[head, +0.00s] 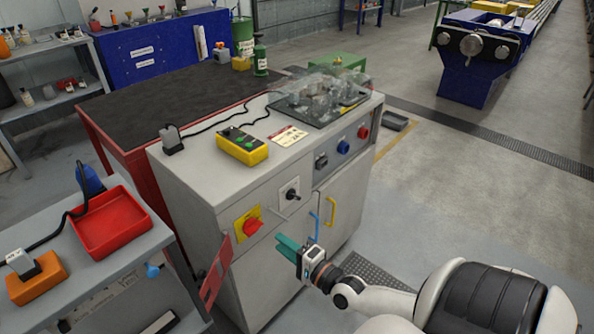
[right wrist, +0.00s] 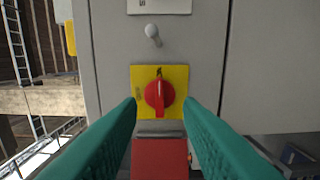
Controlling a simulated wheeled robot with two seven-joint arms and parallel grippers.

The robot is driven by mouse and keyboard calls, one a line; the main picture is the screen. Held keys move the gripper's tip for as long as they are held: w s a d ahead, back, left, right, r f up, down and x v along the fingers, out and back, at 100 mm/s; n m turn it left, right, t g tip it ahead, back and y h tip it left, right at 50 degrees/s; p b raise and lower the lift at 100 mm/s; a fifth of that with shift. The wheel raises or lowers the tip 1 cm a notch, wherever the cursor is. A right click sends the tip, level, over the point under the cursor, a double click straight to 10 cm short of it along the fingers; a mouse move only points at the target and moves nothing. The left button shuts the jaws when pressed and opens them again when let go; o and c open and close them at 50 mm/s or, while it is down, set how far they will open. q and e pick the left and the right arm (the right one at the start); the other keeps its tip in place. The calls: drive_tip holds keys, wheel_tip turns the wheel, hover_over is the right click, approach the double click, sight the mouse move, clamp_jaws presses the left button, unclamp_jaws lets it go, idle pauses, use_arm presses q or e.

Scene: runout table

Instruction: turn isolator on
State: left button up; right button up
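The isolator is a red rotary handle (head: 252,227) on a yellow plate (head: 240,219) on the front of the grey cabinet. In the right wrist view the red handle (right wrist: 158,97) points up and down the picture, on its yellow plate (right wrist: 145,75); the plate's lettering is too small to read. My right gripper (head: 283,246) has teal fingers, to the right of and lower than the isolator in the head view. In the right wrist view its fingers are apart, with the handle showing between them and nothing held. Contact is not visible. My left gripper is not in view.
A red flap (head: 216,270) stands out left of the isolator. A small grey lever (right wrist: 152,31) and a white plate with a black knob (head: 290,194) are close by. Blue (head: 314,225) and yellow (head: 330,212) door handles are to the right. A yellow button box (head: 243,147) lies on top.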

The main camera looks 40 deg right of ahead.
drive_tip(key=shift+s+d, duration=0.2)
drive_tip(key=shift+s, duration=2.1)
